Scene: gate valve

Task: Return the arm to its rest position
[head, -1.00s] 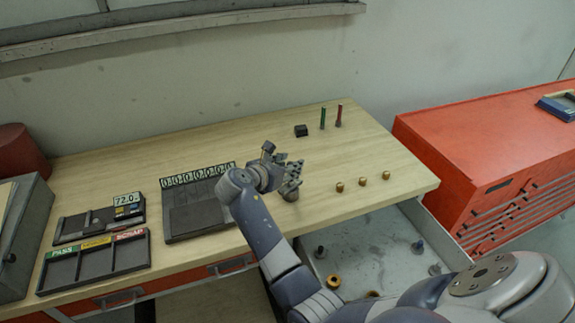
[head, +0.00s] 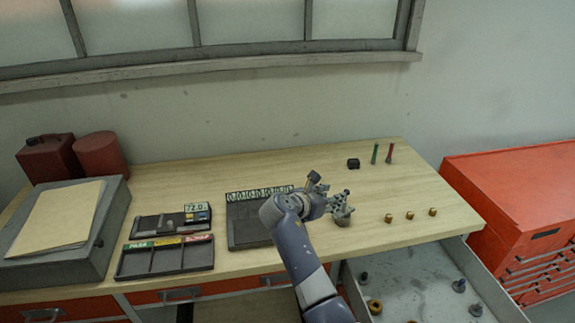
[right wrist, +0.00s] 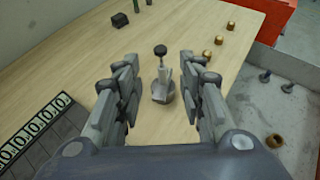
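My right gripper (head: 328,197) is over the wooden bench in the head view, with its arm coming up from the bottom. My left gripper is not in view.
A dark slotted board (head: 245,232) lies left of the gripper. A sorting tray (head: 165,261) and gauge (head: 172,222) lie farther left. Several brass nuts (head: 410,216) stand at right. A black block (head: 353,163), green pin (head: 375,153) and red pin (head: 390,153) stand behind. An open drawer (head: 420,275) is front right.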

